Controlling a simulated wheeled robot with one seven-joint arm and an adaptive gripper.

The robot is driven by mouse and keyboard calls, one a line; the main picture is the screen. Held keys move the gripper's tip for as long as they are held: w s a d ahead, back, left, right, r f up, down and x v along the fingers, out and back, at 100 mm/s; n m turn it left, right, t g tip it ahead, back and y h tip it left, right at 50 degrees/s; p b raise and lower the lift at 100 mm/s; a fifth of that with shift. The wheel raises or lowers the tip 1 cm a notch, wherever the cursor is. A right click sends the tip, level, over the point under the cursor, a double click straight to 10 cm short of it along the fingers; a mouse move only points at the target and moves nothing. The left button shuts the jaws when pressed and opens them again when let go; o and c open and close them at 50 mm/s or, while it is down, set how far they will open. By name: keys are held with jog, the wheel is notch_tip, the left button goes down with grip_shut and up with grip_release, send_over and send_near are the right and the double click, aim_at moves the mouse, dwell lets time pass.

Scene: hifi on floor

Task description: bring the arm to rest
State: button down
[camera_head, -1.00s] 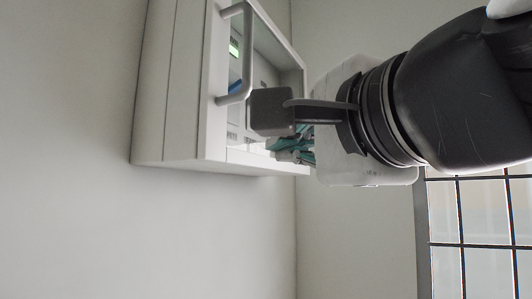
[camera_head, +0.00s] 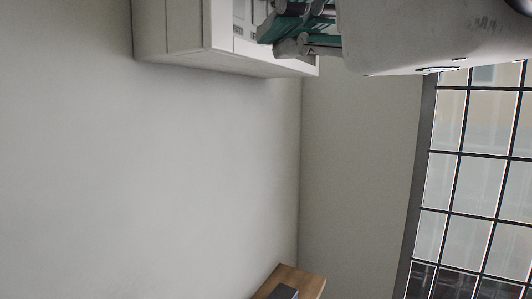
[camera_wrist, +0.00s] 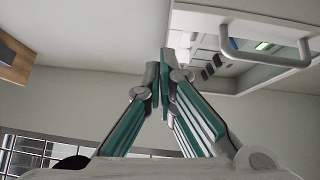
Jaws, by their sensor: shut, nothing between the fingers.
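My gripper (camera_head: 275,38), with teal and grey fingers, shows at the top of the head view, in front of the lower end of a white cabinet (camera_head: 172,28). In the wrist view my gripper (camera_wrist: 165,68) has its fingertips together with nothing between them. The cabinet (camera_wrist: 205,20) with its grey bar handle (camera_wrist: 262,58) is at the upper right there, beyond the fingertips. I cannot tell how far apart the fingers and cabinet are. Most of the arm is out of the head view.
A wooden piece (camera_head: 312,284) with a dark object (camera_head: 284,292) on it is at the bottom of the head view. A dark-framed grid window (camera_head: 470,180) is at the right. The pale wall (camera_head: 150,170) between is bare. The wooden piece also shows in the wrist view (camera_wrist: 14,60).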

jog(key=d+f+n+g+h, duration=0.2)
jog(key=d+f+n+g, duration=0.1)
jog(key=f, duration=0.7)
jog(key=d+f+n+g+h, duration=0.2)
jog(key=d+f+n+g, duration=0.2)
jog(key=d+f, duration=0.4)
jog(key=d+f+n+g+h, duration=0.2)
jog(key=d+f+n, duration=0.4)
jog(key=f, duration=0.7)
jog(key=shift+w+f+g, duration=0.25)
jog(key=shift+f+g, duration=0.05)
jog(key=shift+g, duration=0.6)
jog(key=shift+d, duration=0.1)
